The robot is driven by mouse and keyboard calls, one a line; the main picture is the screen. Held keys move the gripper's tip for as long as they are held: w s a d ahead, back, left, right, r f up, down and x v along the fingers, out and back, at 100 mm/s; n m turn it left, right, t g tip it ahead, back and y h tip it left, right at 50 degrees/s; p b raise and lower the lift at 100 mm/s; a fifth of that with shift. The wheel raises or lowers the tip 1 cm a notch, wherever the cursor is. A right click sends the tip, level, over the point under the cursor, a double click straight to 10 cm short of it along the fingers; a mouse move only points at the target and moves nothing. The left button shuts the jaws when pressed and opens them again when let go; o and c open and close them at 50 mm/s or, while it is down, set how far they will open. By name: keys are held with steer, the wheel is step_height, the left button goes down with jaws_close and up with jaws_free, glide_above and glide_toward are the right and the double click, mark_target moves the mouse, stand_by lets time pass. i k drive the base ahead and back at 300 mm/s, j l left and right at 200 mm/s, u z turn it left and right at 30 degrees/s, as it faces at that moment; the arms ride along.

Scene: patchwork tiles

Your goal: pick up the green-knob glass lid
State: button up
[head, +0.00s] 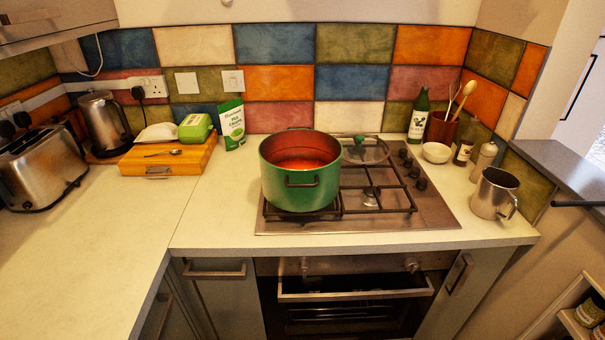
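The glass lid (374,152) with a green knob (360,140) lies on the back right of the gas hob, just behind and right of a green pot. Its left edge is partly hidden by the pot. The green pot (288,187) stands uncovered on the left burners, with red contents showing inside. My gripper is not in view.
The hob (430,216) has its knobs at the right. A metal mug (491,194), a white bowl (436,152), bottles and a utensil pot (441,129) stand to its right. A toaster (42,168), kettle (104,122) and wooden box (168,160) are at left. The left counter front is clear.

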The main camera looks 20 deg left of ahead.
mark_target(358, 149)
steer(key=i+u, duration=0.7)
steer(key=i+l+u, duration=0.1)
steer(key=u, duration=0.25)
steer(key=i, duration=0.15)
